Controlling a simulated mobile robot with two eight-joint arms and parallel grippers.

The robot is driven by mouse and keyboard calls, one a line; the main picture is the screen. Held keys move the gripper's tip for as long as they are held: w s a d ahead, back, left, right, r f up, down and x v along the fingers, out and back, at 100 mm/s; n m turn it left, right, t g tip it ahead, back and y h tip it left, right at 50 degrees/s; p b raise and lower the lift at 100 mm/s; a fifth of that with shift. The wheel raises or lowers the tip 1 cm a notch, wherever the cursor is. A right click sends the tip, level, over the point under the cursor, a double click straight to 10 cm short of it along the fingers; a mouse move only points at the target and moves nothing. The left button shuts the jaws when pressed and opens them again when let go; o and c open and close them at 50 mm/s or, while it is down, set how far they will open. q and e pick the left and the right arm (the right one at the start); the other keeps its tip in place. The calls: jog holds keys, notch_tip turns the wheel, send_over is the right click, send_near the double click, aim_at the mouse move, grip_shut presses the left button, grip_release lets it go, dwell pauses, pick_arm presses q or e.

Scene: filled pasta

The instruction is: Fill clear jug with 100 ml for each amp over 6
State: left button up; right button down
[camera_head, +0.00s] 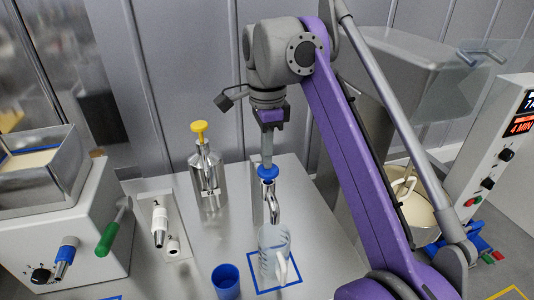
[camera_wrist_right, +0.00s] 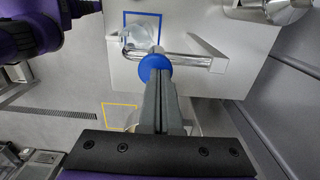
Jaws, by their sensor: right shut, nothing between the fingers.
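The clear jug (camera_head: 268,262) stands upright inside a blue square outline on the steel counter, with its handle to the right. The metal tap (camera_head: 274,208) curves down above it, with a round blue knob (camera_head: 267,171) on top. My right gripper (camera_head: 267,160) points down at the knob, its fingers shut with nothing between them. In the right wrist view the fingertips (camera_wrist_right: 158,82) reach the blue knob (camera_wrist_right: 155,66), and the jug (camera_wrist_right: 138,36) shows beyond it. Contact and the water level are unclear. A display (camera_head: 520,124) at right reads "4 MIN" below a cut-off line. My left gripper is out of view.
A blue cup (camera_head: 225,281) stands left of the jug. A steel bottle with a yellow top (camera_head: 210,182) stands behind it. A machine with a green-handled lever (camera_head: 78,222) is at left, and a cream-filled bowl (camera_head: 411,212) is behind my arm at right.

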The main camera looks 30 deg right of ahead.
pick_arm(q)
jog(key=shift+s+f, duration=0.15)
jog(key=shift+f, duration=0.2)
pick_arm(e)
jog(key=shift+f, duration=1)
pick_arm(q)
jog(key=shift+b, duration=0.3)
pick_arm(e)
jog(key=shift+a+f, duration=0.1)
jog(key=shift+f, duration=0.05)
dwell(0.4)
